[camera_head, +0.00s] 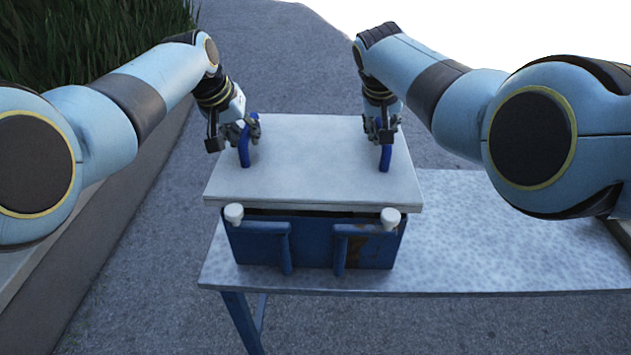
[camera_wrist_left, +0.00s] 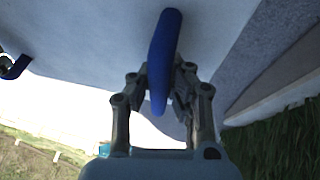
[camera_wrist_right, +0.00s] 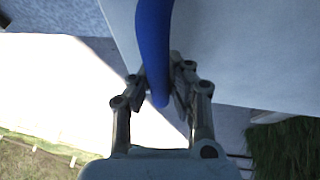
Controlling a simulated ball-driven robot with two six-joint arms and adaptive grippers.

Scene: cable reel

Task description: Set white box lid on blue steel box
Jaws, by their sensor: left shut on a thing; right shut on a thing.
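The white box lid (camera_head: 310,160) is over the blue steel box (camera_head: 262,248) in the head view. A dark gap shows between the lid's front edge and the box rim, so the lid seems slightly above it; contact at the back is hidden. The lid has two blue handles. My left gripper (camera_head: 246,128) is shut on the left blue handle (camera_head: 244,152), which also shows in the left wrist view (camera_wrist_left: 164,50). My right gripper (camera_head: 384,130) is shut on the right blue handle (camera_head: 385,158), also in the right wrist view (camera_wrist_right: 153,45).
The box stands at the left end of a grey speckled table (camera_head: 500,245) with blue legs. Two white knobs (camera_head: 234,213) (camera_head: 390,217) are at the box's front corners. The table to the right is clear. A low wall and tall grass (camera_head: 80,40) lie at the left.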

